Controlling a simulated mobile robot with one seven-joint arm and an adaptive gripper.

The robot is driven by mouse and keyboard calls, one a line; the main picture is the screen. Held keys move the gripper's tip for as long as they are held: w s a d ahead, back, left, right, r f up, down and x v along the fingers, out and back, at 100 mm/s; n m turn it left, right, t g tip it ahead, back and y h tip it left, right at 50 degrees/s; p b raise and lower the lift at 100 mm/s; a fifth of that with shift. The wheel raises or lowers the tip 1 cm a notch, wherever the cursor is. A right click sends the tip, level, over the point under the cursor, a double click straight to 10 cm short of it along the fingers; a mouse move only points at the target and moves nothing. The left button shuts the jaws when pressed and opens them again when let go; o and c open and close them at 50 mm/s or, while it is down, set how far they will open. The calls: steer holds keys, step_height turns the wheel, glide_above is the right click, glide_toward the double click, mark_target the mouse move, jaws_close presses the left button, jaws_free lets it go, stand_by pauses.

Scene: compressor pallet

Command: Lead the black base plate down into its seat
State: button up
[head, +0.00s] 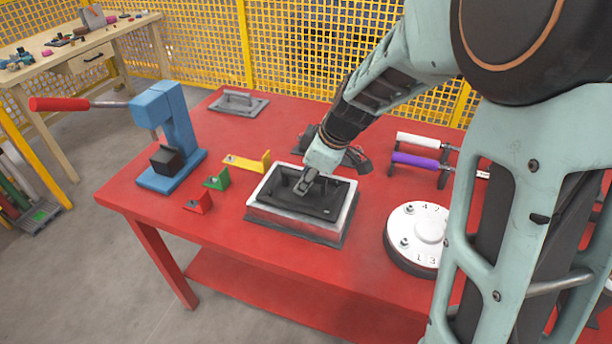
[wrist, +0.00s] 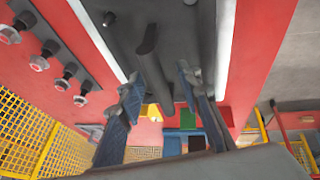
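The black base plate (head: 322,205) lies within the pale rim of its seat (head: 258,213), a low block on the red table. In the wrist view the plate (wrist: 190,30) shows dark between two white rim strips (wrist: 226,40). I cannot tell whether it rests fully on the bottom. A dark bar-shaped handle (wrist: 149,50) rises from the plate. My gripper (head: 304,188) is low over the plate's middle. In the wrist view my gripper's two fingers (wrist: 158,80) stand apart on either side of the handle, with a visible gap on each side.
A blue press (head: 175,135) with a red lever stands at the left. Yellow (head: 250,163), green (head: 218,180) and red (head: 200,203) brackets lie left of the seat. A numbered white dial (head: 418,225) and rollers (head: 417,160) stand to the right. A grey plate (head: 238,102) lies behind.

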steer(key=v, duration=1.2)
steer(key=shift+r, duration=0.1)
